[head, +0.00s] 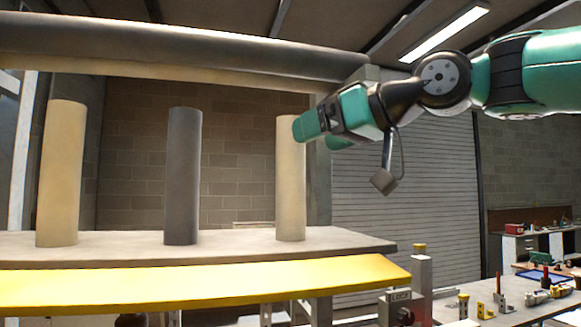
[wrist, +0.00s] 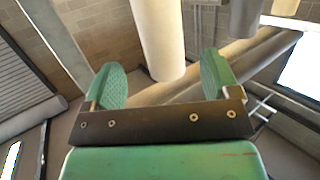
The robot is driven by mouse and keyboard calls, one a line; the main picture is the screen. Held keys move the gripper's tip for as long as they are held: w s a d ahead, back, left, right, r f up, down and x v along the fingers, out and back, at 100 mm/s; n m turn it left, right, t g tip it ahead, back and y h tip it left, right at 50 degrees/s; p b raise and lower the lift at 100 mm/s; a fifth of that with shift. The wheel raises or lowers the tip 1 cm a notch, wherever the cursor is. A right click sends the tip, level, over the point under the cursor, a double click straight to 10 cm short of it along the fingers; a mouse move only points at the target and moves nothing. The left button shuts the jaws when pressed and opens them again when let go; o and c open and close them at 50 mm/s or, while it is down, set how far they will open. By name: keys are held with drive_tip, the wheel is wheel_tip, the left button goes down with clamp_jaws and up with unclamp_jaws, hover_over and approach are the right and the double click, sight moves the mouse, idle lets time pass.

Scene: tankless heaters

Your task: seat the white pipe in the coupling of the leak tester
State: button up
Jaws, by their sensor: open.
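Three upright pipes stand on a shelf in the head view: a cream-white one at the left (head: 62,175), a dark grey one in the middle (head: 183,178) and a cream-white one at the right (head: 290,195). My gripper (head: 314,132) is open at the upper end of the right white pipe, one green finger overlapping its top edge. In the wrist view, this pipe's end (wrist: 162,45) shows between the two spread fingers, with no clear contact. A grey post with a label and yellow top (head: 420,275) at the lower right may belong to the leak tester; its coupling cannot be made out.
The shelf (head: 235,246) has a yellow front edge (head: 200,285). A thick dark beam (head: 180,45) crosses above the pipes. A workbench with small tools and fittings (head: 510,300) stands at the lower right. Open room lies before the roller door (head: 410,180).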

sight(291, 148)
drive_tip(key=p+x, duration=0.4)
drive_tip(key=x, duration=0.2)
drive_tip(key=shift+w+a+f, duration=0.1)
drive_tip(key=shift+a+f, duration=0.05)
drive_tip(key=shift+a, duration=0.15)
drive_tip(key=c, duration=1.3)
